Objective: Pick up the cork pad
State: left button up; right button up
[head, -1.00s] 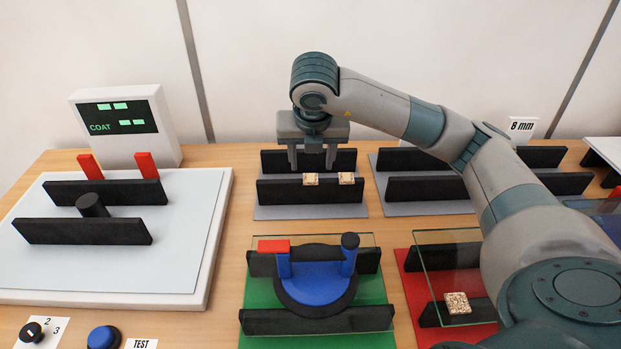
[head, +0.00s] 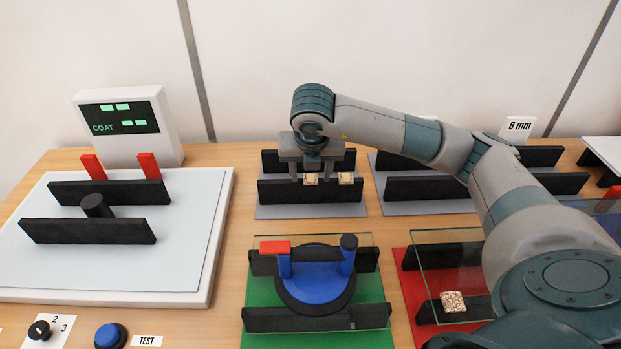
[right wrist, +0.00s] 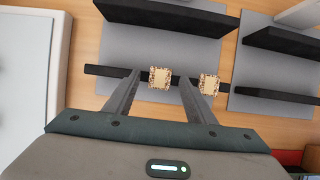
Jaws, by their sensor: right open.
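Two small tan cork pads sit side by side on the front black rail (head: 275,192) of the grey stand at the back middle. The left pad (head: 311,180) shows in the right wrist view (right wrist: 159,78) between my fingertips, with the right pad (right wrist: 209,85) outside them. The right pad also shows in the head view (head: 346,178). My right gripper (head: 310,175) is open and low over the rail, its fingers either side of the left pad; I cannot tell whether they touch it. Another cork pad (head: 453,302) is on a glass pane (head: 440,262) at the right. My left gripper is not in view.
A green mat (head: 270,340) with a blue clamp fixture (head: 315,285) and glass lies in front. A white slab (head: 185,270) with black rails and a COAT display box (head: 125,125) are at left. An empty grey rack (head: 440,207) stands right of the pads.

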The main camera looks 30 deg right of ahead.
aim_at(310, 181)
jog(key=c, duration=0.9)
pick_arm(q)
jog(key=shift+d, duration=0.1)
pick_arm(e)
jog(key=shift+c, duration=0.4)
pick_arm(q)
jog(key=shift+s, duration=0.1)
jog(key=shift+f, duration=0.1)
pick_arm(e)
jog(key=shift+r, duration=0.15)
